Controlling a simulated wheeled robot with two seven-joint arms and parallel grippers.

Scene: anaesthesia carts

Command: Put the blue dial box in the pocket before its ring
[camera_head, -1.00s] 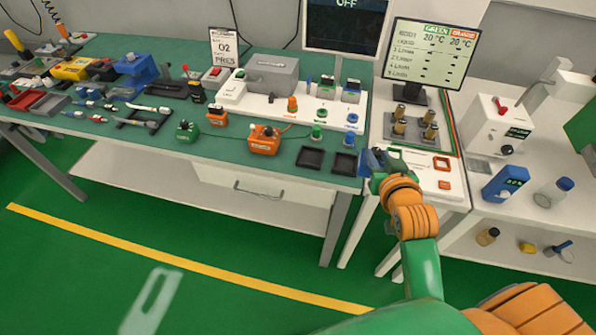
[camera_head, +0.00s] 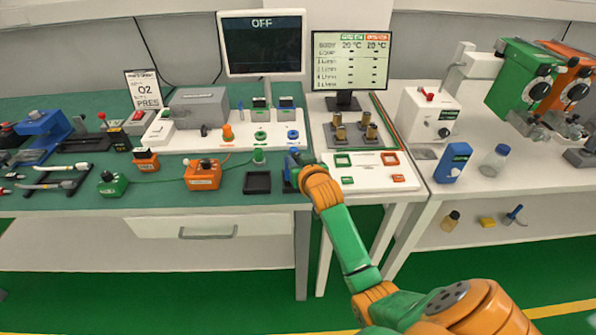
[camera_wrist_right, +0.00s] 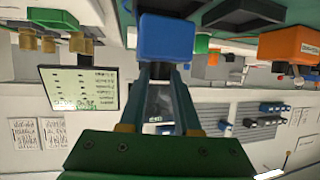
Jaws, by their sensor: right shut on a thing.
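The blue dial box (camera_wrist_right: 166,38) is in the jaws of my right gripper (camera_wrist_right: 160,70), seen in the right wrist view. In the head view the right gripper (camera_head: 297,163) is at the front edge of the green bench, with some of the blue box (camera_head: 291,165) showing. The left black pocket (camera_head: 257,182) is empty. The blue ring (camera_head: 293,134) sits on the white panel behind the gripper, the green ring (camera_head: 261,135) to its left. My left gripper is out of view.
An orange dial box (camera_head: 202,175) and a green dial box (camera_head: 112,184) stand left of the pockets. A green plug (camera_head: 258,156) stands behind the left pocket.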

